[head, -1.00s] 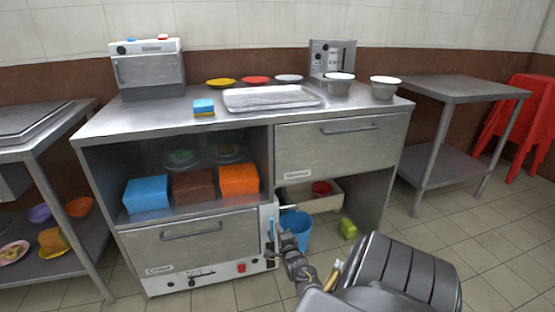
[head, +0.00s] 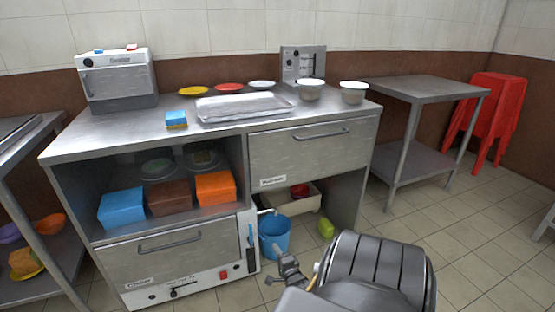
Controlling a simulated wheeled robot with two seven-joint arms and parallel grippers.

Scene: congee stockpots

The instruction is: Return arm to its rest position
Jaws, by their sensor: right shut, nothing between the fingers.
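My right arm comes in from the bottom right. Its gripper (head: 283,272) is shut and empty, low in front of the counter and just below the blue bucket in the picture. Part of the gripper is hidden behind my own arm link. My left gripper is not in view. The steel counter (head: 86,140) stands ahead with its drawers closed.
A blue bucket (head: 274,240) stands on the floor by the counter. A green object (head: 326,228) lies to its right. A tray (head: 243,107), plates, bowls and a sponge (head: 176,119) are on the counter. A side table (head: 430,88) and red stools (head: 487,112) stand right.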

